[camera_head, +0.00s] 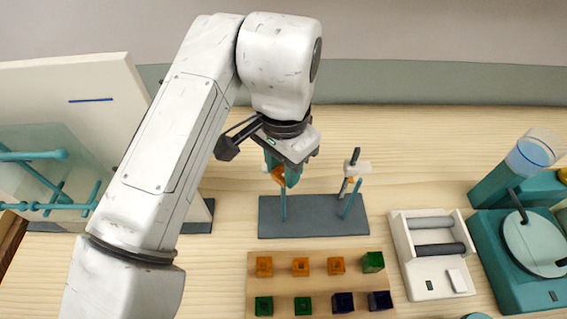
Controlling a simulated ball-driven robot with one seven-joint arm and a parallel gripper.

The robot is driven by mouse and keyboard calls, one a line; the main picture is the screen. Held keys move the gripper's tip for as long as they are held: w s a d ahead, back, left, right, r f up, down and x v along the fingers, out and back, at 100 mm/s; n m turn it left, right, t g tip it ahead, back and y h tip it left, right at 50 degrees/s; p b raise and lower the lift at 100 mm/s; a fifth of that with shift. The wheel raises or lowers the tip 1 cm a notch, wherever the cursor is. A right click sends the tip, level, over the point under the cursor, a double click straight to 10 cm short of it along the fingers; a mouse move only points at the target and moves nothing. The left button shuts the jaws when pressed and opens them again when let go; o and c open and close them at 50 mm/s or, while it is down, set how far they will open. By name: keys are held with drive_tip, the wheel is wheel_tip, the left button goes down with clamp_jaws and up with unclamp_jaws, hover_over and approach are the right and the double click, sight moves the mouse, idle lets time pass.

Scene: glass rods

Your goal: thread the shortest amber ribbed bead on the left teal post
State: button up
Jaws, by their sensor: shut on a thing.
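My gripper (281,174) points down over the dark grey base plate (313,229) and is shut on an amber bead (278,175). The jaws partly cover the bead, and its ribs and length are too small to judge. The left teal post (283,207) rises from the plate right below the bead. The bead appears at the post's upper end; I cannot tell whether it is around the tip, in front of it or above it. The right teal post (350,205) leans to the right and stands apart from my gripper.
A white roller device (432,283) and teal machine (500,262) stand at right. A small white and black piece (356,168) is by the right post's top. A teal rod rack (45,185) is at left.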

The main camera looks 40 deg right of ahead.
drive_tip(key=shift+f, duration=0.2)
wheel_tip(320, 180, down, 8)
drive_tip(key=b, duration=0.6)
idle(1.3)
idle(0.4)
drive_tip(key=o, duration=1.1)
wheel_tip(320, 180, up, 11)
drive_tip(key=shift+f+p, duration=0.15)
drive_tip(key=shift+p, duration=0.15)
drive_tip(key=shift+a, duration=0.1)
